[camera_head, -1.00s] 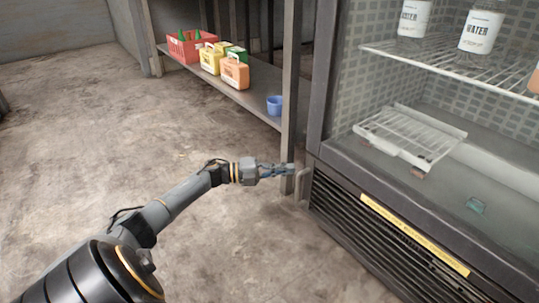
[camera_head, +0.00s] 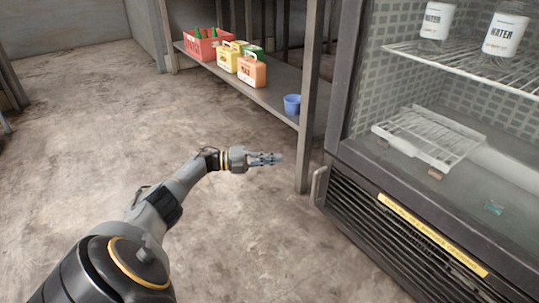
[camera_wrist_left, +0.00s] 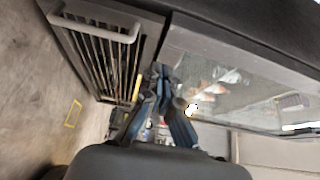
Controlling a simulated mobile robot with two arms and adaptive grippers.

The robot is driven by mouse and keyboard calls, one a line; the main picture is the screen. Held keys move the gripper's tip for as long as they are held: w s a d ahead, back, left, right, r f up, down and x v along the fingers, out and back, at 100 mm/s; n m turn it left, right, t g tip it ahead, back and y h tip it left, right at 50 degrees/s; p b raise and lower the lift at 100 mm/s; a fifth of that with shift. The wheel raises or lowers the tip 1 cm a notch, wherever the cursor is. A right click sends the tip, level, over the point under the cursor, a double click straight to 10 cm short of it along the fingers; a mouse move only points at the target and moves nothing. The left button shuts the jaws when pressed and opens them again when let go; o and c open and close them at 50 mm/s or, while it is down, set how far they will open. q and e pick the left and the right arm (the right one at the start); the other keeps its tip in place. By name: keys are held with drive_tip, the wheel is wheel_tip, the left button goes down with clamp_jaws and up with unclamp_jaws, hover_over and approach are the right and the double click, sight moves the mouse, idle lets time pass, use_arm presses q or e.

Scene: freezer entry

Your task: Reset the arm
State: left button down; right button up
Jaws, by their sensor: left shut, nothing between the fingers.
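My left arm reaches in from the lower left in the head view. Its left gripper (camera_head: 279,160) is shut and empty, held over the bare floor to the left of the freezer. It is apart from the freezer handle (camera_head: 319,186), which stands to its right. In the left wrist view the left gripper's fingers (camera_wrist_left: 163,88) point away from the camera. The freezer handle also shows there as a pale bar (camera_wrist_left: 95,28) at upper left. My right gripper is in neither view.
A shelf at the back holds a red crate (camera_head: 203,47), yellow and orange cartons (camera_head: 252,72) and a blue cup (camera_head: 292,104). The floor at left is clear.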

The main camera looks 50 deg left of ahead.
use_arm(q)
drive_tip(key=shift+s+a, duration=0.1)
drive_tip(key=shift+a, duration=0.6)
drive_tip(key=shift+d, duration=0.1)
